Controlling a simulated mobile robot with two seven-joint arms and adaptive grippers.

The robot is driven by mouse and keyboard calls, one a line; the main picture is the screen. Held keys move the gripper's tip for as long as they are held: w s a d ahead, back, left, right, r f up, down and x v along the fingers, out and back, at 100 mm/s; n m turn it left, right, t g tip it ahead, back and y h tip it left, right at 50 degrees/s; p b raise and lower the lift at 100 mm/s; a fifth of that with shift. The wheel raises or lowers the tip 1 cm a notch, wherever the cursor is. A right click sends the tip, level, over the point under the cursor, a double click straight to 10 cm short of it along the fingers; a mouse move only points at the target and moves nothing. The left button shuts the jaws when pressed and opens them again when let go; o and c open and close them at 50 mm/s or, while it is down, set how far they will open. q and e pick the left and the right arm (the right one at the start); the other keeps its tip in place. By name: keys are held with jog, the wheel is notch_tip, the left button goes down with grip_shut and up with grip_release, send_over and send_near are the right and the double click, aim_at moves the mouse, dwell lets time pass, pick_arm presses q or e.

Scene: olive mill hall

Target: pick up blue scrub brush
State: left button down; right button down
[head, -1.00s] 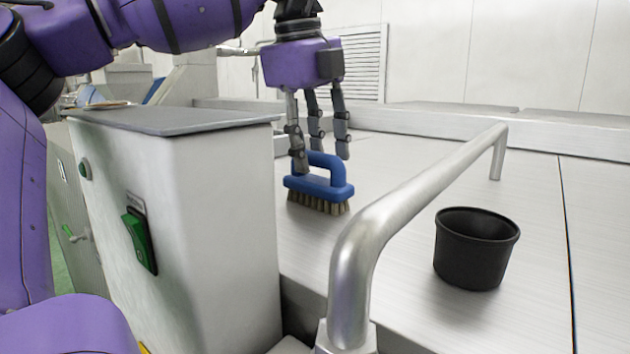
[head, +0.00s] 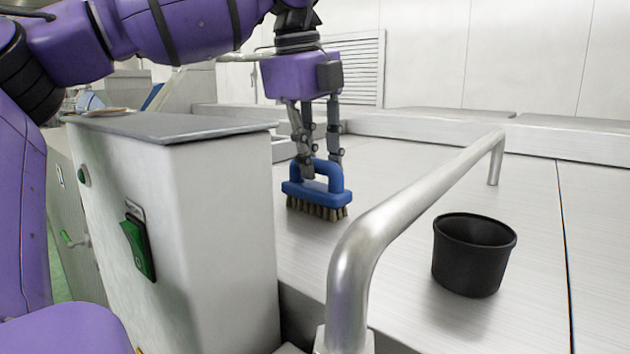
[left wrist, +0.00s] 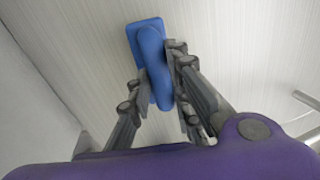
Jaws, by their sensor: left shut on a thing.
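The blue scrub brush (head: 316,193) has a blue loop handle and tan bristles. It is upright on the metal worktop, bristles down, though I cannot tell whether the bristles still touch the surface. My left gripper (head: 321,168) comes from above, its fingers closed around the handle. In the left wrist view the brush (left wrist: 149,52) lies between the fingers of the left gripper (left wrist: 158,85). My right gripper is not in view.
A black bucket (head: 474,255) stands on the worktop (head: 400,185) at the right.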

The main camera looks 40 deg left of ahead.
pick_arm(q)
jog(key=shift+r, duration=0.1)
